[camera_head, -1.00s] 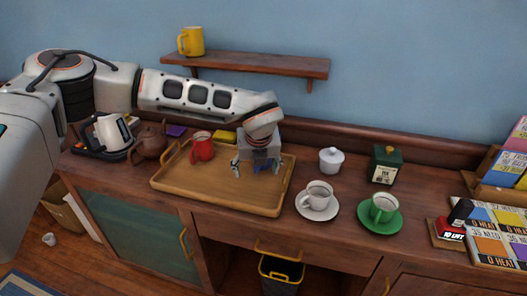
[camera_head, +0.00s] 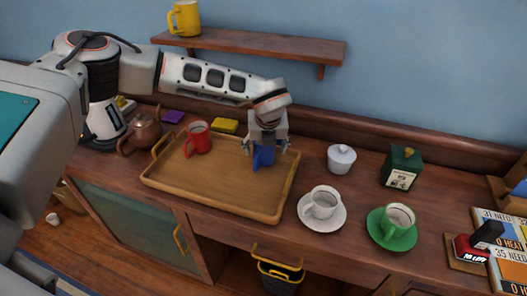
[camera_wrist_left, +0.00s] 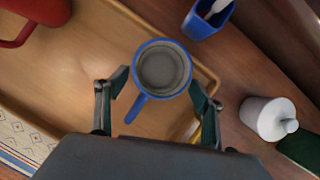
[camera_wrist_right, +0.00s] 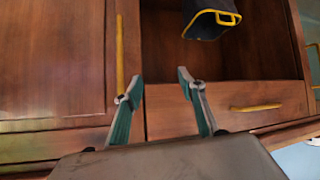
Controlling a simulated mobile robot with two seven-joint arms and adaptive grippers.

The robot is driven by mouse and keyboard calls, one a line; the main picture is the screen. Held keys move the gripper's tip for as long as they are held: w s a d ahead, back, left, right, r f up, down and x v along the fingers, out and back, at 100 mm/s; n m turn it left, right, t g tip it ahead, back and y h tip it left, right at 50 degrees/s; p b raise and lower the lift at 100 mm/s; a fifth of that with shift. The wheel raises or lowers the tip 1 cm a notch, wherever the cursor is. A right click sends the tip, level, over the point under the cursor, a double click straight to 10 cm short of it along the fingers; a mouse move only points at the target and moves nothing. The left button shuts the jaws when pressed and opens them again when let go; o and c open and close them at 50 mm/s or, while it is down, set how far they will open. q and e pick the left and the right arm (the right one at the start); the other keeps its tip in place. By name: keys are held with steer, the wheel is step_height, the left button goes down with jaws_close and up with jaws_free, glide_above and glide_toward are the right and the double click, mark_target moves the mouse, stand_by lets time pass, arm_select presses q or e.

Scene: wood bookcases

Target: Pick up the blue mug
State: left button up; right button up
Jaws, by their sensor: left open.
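The blue mug (camera_head: 263,157) stands upright on the wooden tray (camera_head: 215,188), near its right back part. In the left wrist view the mug (camera_wrist_left: 163,70) is seen from above, empty, with its handle pointing down and left. My left gripper (camera_head: 265,147) is open above the mug, with its fingers on either side of it. In the left wrist view the fingertips flank the mug and I see no clear grip on it. My right gripper (camera_wrist_right: 160,80) is open and empty, facing the cabinet front.
A red mug (camera_head: 197,138) stands on the tray's left part. To the right are a white lidded pot (camera_head: 341,158), a white cup (camera_head: 322,203), a green cup (camera_head: 397,221) and a green-lidded box (camera_head: 402,168). A shelf (camera_head: 250,54) with a yellow mug (camera_head: 185,18) hangs above.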

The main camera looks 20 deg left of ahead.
mark_target(264, 151)
arm_select(q)
steer(key=x, duration=0.3)
steer(key=shift+w+a, duration=0.2)
steer(key=shift+a, duration=0.05)
steer(key=c, duration=1.4)
steer(key=shift+r, duration=0.15)
